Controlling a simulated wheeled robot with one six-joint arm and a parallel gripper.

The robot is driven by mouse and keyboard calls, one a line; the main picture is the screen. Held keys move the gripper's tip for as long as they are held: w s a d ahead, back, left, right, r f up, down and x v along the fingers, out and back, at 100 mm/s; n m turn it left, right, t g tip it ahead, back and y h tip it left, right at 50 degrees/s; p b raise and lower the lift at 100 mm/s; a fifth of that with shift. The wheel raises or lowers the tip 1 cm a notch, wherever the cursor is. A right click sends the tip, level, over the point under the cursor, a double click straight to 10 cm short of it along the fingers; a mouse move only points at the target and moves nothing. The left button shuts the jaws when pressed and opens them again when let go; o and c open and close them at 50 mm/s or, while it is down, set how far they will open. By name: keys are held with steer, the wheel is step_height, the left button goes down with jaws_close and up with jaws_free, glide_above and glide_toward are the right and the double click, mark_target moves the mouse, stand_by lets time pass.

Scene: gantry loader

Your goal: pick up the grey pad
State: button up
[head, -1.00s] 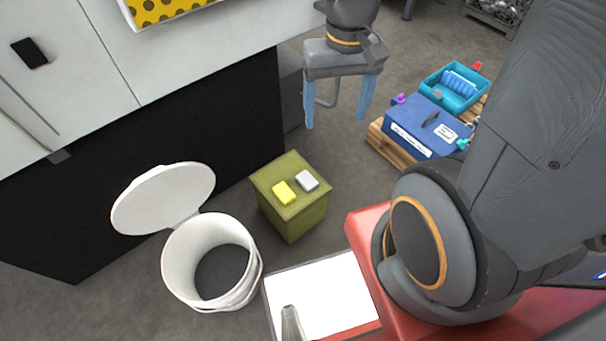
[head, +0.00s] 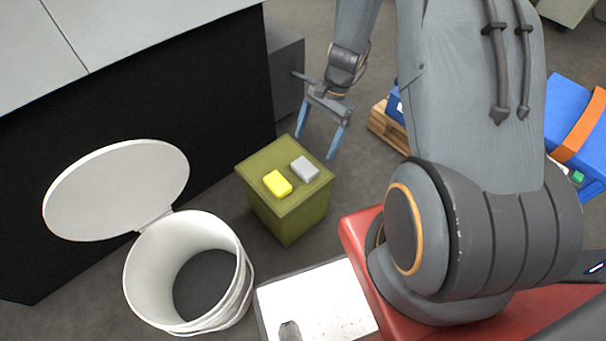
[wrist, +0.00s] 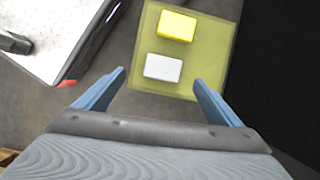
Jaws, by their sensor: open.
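The grey pad (head: 304,168) lies flat on top of an olive-green box (head: 290,212), beside a yellow pad (head: 277,183). In the wrist view the grey pad (wrist: 163,68) looks pale and lies ahead of my gripper, roughly between the lines of the two fingers, with the yellow pad (wrist: 176,26) beyond it. My gripper (head: 316,147) is open and empty, with its blue fingers pointing down above the far edge of the box. The fingers also show in the wrist view (wrist: 160,84), apart from the pad.
A white bin (head: 190,275) with its lid open stands left of the box. A white-topped tray (head: 320,300) on my base is in front. A black-sided cabinet (head: 150,110) stands behind. A wooden pallet (head: 388,128) is at the back right.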

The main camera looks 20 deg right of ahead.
steer(key=m, duration=0.1)
glide_toward(306, 166)
step_height(306, 166, down, 2)
steer(key=shift+a+b+x, duration=0.2)
steer(key=shift+b+x, duration=0.5)
steer(key=shift+x, duration=1.1)
steer(key=shift+a+b+x, duration=0.15)
steer(key=shift+b+x, duration=0.55)
steer(key=shift+x, duration=1.05)
steer(key=shift+s+r, duration=0.1)
steer(key=shift+r, duration=0.05)
steer(key=shift+c, duration=0.4)
steer(key=c, duration=1.1)
steer(key=shift+c, duration=0.2)
steer(key=shift+r, duration=0.1)
step_height(306, 166, up, 10)
steer(key=p, duration=0.2)
steer(key=shift+p, duration=0.3)
